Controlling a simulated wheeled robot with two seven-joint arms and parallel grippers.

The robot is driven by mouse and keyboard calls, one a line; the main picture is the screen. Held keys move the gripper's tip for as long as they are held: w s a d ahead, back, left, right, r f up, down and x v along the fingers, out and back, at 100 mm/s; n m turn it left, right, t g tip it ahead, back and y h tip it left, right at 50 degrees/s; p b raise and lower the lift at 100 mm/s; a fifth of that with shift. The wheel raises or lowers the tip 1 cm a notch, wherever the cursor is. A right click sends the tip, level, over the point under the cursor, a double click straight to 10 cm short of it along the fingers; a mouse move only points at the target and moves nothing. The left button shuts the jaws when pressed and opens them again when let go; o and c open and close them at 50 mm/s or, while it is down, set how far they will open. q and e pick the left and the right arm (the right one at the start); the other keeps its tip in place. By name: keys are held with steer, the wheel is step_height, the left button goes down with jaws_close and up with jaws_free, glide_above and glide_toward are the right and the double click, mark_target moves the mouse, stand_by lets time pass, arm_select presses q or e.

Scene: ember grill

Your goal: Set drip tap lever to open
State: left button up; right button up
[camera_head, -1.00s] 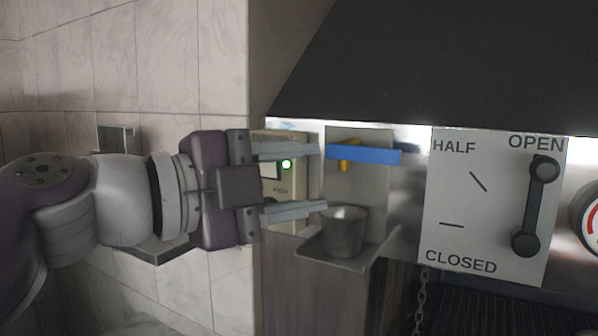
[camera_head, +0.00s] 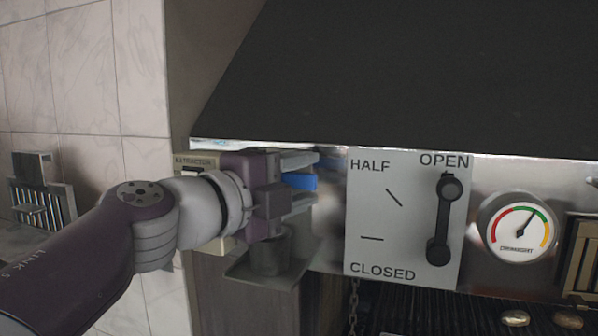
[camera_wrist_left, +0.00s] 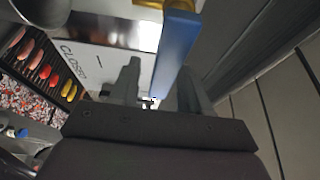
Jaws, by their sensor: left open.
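The drip tap lever is a blue bar (camera_head: 302,181), and its right end shows between the fingers of my left gripper (camera_head: 316,179) in the head view. The gripper hides the rest of the lever and the tap body there. In the left wrist view the blue lever (camera_wrist_left: 175,48) runs lengthwise between the two open fingers (camera_wrist_left: 160,80), nearer the right one. A yellow tap part (camera_wrist_left: 178,5) shows at its far end. I cannot tell whether a finger touches the lever. My right gripper is not in view.
A metal cup (camera_head: 270,252) stands on a small drip tray (camera_head: 245,275) below my gripper. To the right are a HALF/OPEN/CLOSED panel (camera_head: 400,225) with a black handle and a round gauge (camera_head: 520,232). A dark hood (camera_head: 400,70) overhangs above.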

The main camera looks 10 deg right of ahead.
arm_select(q)
steer(key=shift+a, duration=0.35)
steer(key=shift+c, duration=0.3)
steer(key=shift+w, duration=0.1)
jaws_close()
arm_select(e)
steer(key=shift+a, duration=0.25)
